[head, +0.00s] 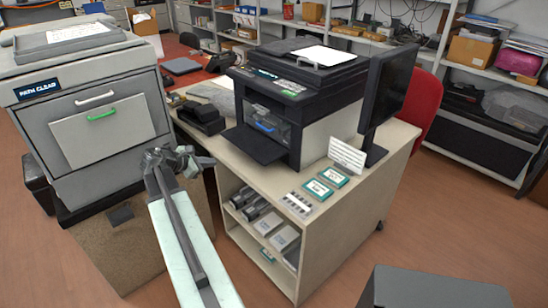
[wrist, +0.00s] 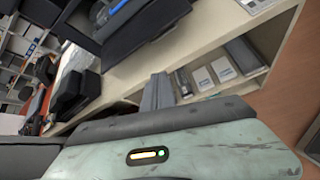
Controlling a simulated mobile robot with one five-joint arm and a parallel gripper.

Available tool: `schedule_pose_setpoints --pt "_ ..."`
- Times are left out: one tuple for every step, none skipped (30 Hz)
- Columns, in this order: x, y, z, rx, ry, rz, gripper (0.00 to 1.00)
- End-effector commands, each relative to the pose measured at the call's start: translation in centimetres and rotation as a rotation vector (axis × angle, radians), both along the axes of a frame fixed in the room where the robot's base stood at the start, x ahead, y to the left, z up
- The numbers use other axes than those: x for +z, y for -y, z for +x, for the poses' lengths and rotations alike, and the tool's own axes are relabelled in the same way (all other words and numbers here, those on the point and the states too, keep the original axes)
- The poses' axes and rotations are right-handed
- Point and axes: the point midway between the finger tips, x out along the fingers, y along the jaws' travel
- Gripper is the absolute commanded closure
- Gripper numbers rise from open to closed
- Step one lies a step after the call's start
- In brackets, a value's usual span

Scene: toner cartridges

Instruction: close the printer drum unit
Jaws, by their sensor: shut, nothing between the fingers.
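The black printer (head: 302,95) stands on the pale desk, with its front open. Inside the opening is a drum unit with a blue handle (head: 265,127); how far in it sits is hard to tell. The dark front flap (head: 256,146) is folded down below it. In the wrist view, the blue part (wrist: 119,12) shows at the top edge above the dark flap (wrist: 125,38). My gripper (head: 184,158) is left of the desk's front edge in the head view, apart from the printer. It is shut and empty.
A large grey copier (head: 85,95) stands close on the left. A monitor (head: 385,85) and labelled boxes (head: 333,177) sit right of the printer. The desk's open shelves (head: 265,215) hold cartridges. A small black device (head: 202,117) lies left of the flap.

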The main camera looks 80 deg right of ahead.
Motion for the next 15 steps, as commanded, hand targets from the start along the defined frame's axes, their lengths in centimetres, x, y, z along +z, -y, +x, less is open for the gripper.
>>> schedule_pose_setpoints --pt "-0.9 3.9 -3.7 0.001 -0.121 -0.024 1.0" --pt "-0.5 5.5 -5.6 0.008 -0.193 -0.034 1.0" --pt "0.0 7.3 -7.9 0.014 -0.278 -0.041 1.0" --pt "0.4 8.3 -9.2 0.018 -0.33 -0.043 1.0" --pt "0.7 9.1 -10.4 0.02 -0.376 -0.043 1.0" --pt "1.1 9.9 -11.6 0.022 -0.424 -0.042 1.0" --pt "1.4 10.3 -12.2 0.024 -0.449 -0.042 1.0" --pt "1.6 10.6 -12.6 0.025 -0.468 -0.041 1.0" --pt "1.8 10.8 -12.9 0.027 -0.483 -0.041 1.0" --pt "1.9 10.8 -13.0 0.027 -0.488 -0.041 1.0" --pt "2.0 10.8 -13.0 0.027 -0.491 -0.04 1.0" --pt "2.0 10.9 -13.0 0.029 -0.49 -0.04 1.0" --pt "1.9 11.0 -13.1 0.029 -0.49 -0.04 1.0" --pt "1.8 11.1 -13.1 0.028 -0.489 -0.04 1.0" --pt "1.7 11.4 -13.3 0.028 -0.488 -0.04 1.0"
